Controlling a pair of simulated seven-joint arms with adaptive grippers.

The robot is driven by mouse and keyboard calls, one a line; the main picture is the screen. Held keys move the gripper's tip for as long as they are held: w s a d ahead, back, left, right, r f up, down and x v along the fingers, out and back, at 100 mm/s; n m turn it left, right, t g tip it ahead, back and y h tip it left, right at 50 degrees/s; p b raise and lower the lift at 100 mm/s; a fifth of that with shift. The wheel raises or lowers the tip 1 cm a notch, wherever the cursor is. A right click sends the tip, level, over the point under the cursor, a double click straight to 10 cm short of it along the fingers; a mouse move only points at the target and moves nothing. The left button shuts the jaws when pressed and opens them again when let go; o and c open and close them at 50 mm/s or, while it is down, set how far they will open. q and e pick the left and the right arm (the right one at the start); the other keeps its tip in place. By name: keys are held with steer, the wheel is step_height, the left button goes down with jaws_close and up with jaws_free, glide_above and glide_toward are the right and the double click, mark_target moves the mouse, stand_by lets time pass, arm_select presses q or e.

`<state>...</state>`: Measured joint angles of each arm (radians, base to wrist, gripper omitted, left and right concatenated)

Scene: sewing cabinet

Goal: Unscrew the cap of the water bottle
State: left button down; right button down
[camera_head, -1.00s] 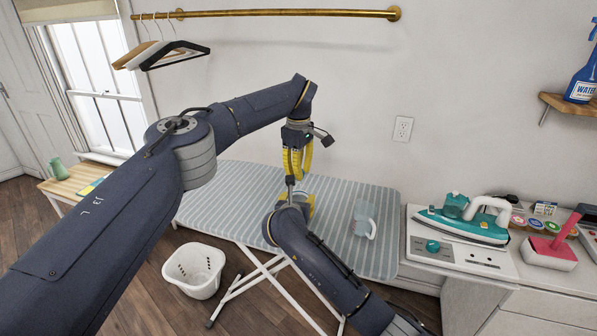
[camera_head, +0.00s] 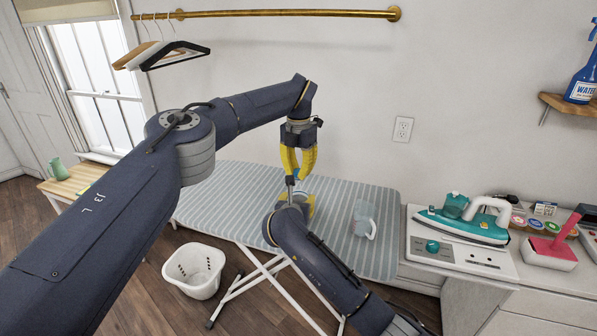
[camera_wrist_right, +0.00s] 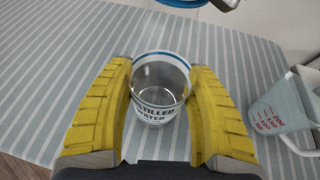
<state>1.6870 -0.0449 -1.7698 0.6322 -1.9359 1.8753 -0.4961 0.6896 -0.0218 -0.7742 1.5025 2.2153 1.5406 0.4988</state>
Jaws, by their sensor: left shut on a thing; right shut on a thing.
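The water bottle (camera_wrist_right: 158,108) is clear with a blue-and-white rim band and "DISTILLED WATER" lettering. It stands on the striped ironing board between the yellow fingers of my right gripper (camera_wrist_right: 158,100), which is shut on it. In the head view my right arm mostly hides the bottle, and a yellow part of the right gripper (camera_head: 309,205) shows. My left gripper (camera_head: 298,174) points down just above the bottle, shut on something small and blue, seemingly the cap. A blue rounded edge (camera_wrist_right: 226,3) also shows at the top of the right wrist view, apart from the bottle's rim.
A clear measuring cup (camera_head: 363,220) with red marks stands right of the bottle on the ironing board (camera_head: 230,195). An iron (camera_head: 462,226) sits on the counter further right. A white basket (camera_head: 194,270) is on the floor. The board's left part is clear.

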arm_select(q)
steer(key=n, duration=1.4)
steer(key=shift+n, duration=0.4)
steer(key=n, duration=1.1)
steer(key=shift+r+n, duration=0.1)
steer(key=shift+n, duration=0.3)
steer(key=n, duration=0.3)
steer(key=shift+r, duration=0.45)
steer(key=shift+r, duration=0.65)
